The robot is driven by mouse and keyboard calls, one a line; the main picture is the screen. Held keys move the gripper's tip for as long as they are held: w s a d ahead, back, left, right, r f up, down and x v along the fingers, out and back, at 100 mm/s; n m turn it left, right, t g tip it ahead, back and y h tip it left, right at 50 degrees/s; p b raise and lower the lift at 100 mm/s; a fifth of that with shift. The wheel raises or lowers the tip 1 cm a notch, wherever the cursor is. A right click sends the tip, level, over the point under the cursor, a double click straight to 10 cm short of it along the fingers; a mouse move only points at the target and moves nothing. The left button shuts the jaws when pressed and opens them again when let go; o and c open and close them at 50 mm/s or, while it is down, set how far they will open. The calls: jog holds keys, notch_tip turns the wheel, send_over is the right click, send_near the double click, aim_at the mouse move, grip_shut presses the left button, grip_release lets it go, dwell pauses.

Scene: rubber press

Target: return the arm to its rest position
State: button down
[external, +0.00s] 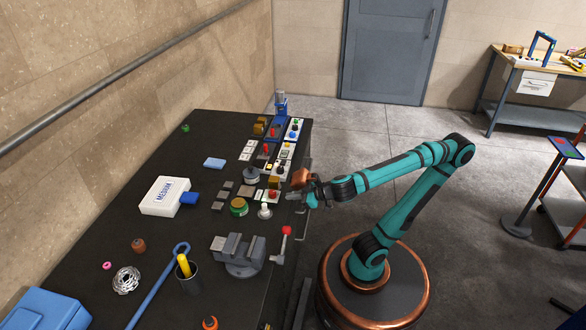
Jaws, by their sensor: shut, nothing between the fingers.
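My arm is teal with dark joints and stands on a round base with a copper-coloured rim, to the right of the dark bench (150,235). The arm is bent at a high elbow and reaches left to the bench's right edge. My gripper (297,197) is shut and empty at that edge. It is close to a white knob-like part (265,211) and a row of small controls. A copper-coloured part (301,177) shows just above the gripper. Whether the gripper touches anything there cannot be told.
A grey vise (238,255) and a red-knobbed lever (286,232) stand near the bench's front right. A control row with a blue device (281,104) runs along the right edge. A white box (164,196) and a cup (188,280) lie left.

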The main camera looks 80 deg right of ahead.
jog(key=s+d+r+m+t+y, duration=0.1)
jog(key=s+d+r+t, duration=0.3)
jog(key=d+r, duration=0.5)
jog(key=shift+s+r, duration=0.25)
jog(key=shift+r, duration=0.6)
